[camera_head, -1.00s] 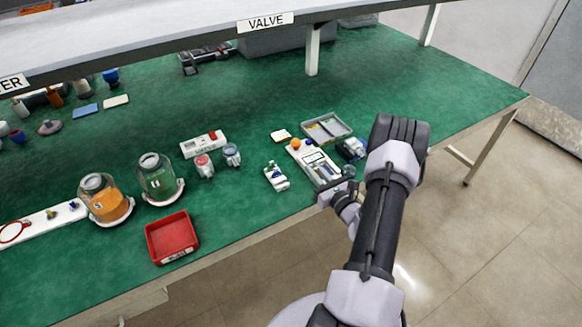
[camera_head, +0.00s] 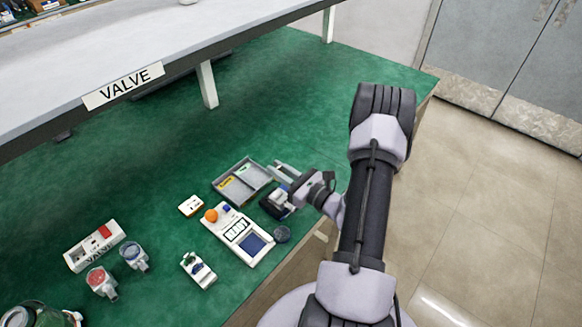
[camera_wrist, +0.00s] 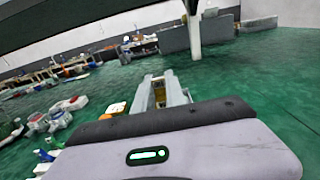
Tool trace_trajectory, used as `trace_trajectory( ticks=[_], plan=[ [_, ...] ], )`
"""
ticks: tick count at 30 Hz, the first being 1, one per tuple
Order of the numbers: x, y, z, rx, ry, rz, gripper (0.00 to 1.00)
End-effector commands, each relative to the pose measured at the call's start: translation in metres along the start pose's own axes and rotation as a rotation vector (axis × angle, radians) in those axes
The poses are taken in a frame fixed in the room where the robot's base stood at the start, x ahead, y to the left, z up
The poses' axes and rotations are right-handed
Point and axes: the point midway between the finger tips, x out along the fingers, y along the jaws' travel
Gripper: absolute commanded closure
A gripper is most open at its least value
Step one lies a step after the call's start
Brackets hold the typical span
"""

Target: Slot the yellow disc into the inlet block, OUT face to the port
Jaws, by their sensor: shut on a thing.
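My gripper (camera_head: 285,170) is over the green bench, close to the right end of the grey tray. In the wrist view its pale fingers (camera_wrist: 165,92) are close together, with a small yellow patch (camera_wrist: 158,90) between them. It looks like the yellow disc, but its OUT face cannot be read. A dark blue and grey block (camera_head: 276,203) stands just below the gripper. A small white block with blue and green parts (camera_head: 198,270) stands near the front edge. I cannot tell which of these is the inlet block.
The grey tray (camera_head: 226,199) holds yellow and green strips. A white panel (camera_head: 225,225) has an orange ball and a blue pad. A dark round piece (camera_head: 281,235) lies at its right. The shelf with the VALVE sign (camera_head: 123,86) overhangs.

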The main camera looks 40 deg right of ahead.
Motion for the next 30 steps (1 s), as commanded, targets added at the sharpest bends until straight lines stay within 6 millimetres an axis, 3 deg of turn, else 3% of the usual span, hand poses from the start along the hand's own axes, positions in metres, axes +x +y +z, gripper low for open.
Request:
trace_trajectory(
  ticks=[10,24,30],
  plan=[
    [0.000,-0.001,-0.002,0.001,0.000,-0.001,1.00],
    [0.000,-0.001,-0.056,0.001,0.000,-0.001,1.00],
    [0.000,-0.001,-0.059,0.001,0.000,-0.001,1.00]
  ],
)
